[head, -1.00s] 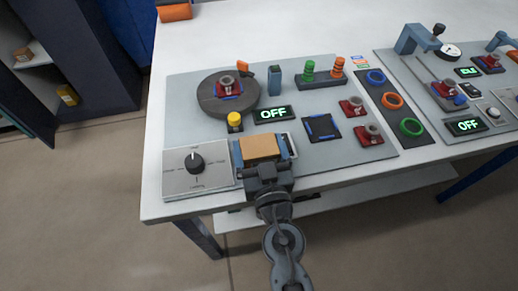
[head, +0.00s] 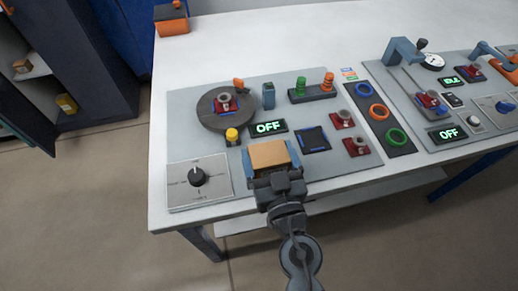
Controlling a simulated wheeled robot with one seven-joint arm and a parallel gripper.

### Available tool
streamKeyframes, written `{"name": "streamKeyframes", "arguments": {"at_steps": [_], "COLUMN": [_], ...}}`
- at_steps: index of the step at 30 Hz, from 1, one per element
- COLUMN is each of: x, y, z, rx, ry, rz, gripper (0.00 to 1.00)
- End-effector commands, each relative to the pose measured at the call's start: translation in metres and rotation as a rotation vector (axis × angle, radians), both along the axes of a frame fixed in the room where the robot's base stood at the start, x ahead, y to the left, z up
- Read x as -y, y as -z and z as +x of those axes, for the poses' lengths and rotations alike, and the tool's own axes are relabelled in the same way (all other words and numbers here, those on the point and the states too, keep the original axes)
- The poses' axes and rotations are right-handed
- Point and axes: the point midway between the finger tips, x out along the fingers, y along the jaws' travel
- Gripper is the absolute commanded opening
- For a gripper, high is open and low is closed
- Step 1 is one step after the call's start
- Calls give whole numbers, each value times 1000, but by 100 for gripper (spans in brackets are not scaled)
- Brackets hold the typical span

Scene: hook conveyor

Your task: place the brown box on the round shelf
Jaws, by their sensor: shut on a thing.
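The brown box (head: 269,155) is held in my gripper (head: 270,157) with its flat top facing up. Blue finger pads press on its left and right sides. The box is over the front of the grey panel, just in front of an OFF display (head: 268,127). Whether it touches the panel I cannot tell. A dark round platform (head: 211,121) is behind and left of the box, and looks like the round shelf. A red and grey part with blue edges (head: 226,104) sits on its middle.
A yellow button (head: 232,135) and a knob panel (head: 181,196) are left of my gripper. A dark square pad (head: 314,139) and red parts (head: 355,146) are to the right. Orange and green pegs (head: 313,88) stand behind. An open cabinet (head: 75,70) is at far left.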

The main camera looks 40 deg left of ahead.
Motion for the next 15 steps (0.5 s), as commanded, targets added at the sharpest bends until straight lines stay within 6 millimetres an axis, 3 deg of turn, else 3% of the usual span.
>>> {"name": "streamKeyframes", "arguments": {"at_steps": [9, 15], "x": [55, 75], "y": [-31, -43], "z": [0, -1], "rx": [0, -1], "ry": [6, 4], "rz": [-1, -2], "gripper": [49, 49]}}
